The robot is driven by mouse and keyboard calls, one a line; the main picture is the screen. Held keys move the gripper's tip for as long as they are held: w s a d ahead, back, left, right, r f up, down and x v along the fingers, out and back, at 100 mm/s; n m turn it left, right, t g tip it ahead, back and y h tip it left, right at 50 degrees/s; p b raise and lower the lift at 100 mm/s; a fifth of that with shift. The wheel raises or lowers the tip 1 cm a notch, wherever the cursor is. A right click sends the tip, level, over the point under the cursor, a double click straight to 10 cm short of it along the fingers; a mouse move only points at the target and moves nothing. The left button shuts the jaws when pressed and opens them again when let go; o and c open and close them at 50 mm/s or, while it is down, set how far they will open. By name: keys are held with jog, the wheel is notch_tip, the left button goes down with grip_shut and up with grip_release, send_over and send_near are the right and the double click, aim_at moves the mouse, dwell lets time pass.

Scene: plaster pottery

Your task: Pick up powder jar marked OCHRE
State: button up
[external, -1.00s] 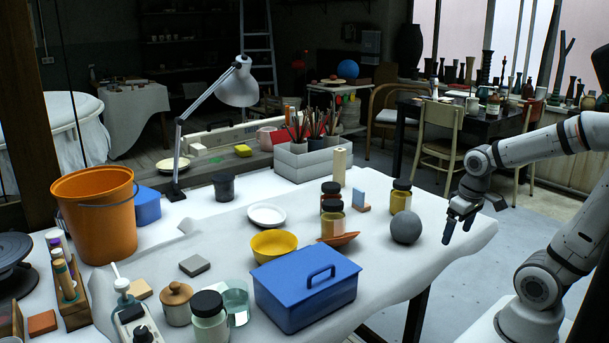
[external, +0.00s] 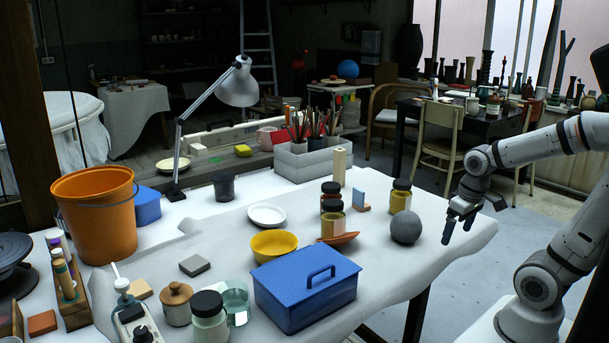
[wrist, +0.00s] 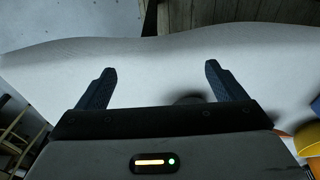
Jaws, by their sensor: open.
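Several black-lidded powder jars stand on the white cloth in the external view. One is a yellow jar (external: 400,201), one is a reddish-brown jar (external: 331,187), and one is a jar with yellowish contents (external: 332,226) closer to the camera. No label is readable, so I cannot tell which is marked OCHRE. My gripper (external: 459,229) is open and empty, pointing down near the table's right edge, right of the yellow jar and apart from it. In the wrist view, the open fingers (wrist: 160,68) have only white cloth between their tips.
A grey ball (external: 406,228) lies between the jars and my gripper. A blue toolbox (external: 306,292), yellow bowl (external: 273,246), orange dish (external: 345,239) and blue-and-wood block (external: 360,199) are near the jars. The cloth (external: 455,255) at the right edge is bare.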

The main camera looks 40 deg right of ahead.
jog(key=shift+w+r, duration=0.1)
notch_tip(320, 180, up, 8)
jog(key=r+n+g+p, duration=0.1)
jog(key=n+g+p, duration=0.15)
jog(key=p, duration=1.45)
send_over(402, 182)
jog(key=shift+s+d+f+t, duration=0.25)
jog(key=shift+s+t, duration=0.1)
jog(key=shift+t, duration=0.1)
jog(key=shift+w+d+f, duration=0.1)
jog(key=shift+w+f, duration=0.1)
jog(key=shift+f, duration=0.4)
jog(key=f, duration=0.4)
jog(key=f+p, duration=0.1)
jog(key=f, duration=0.2)
jog(key=shift+w, duration=0.25)
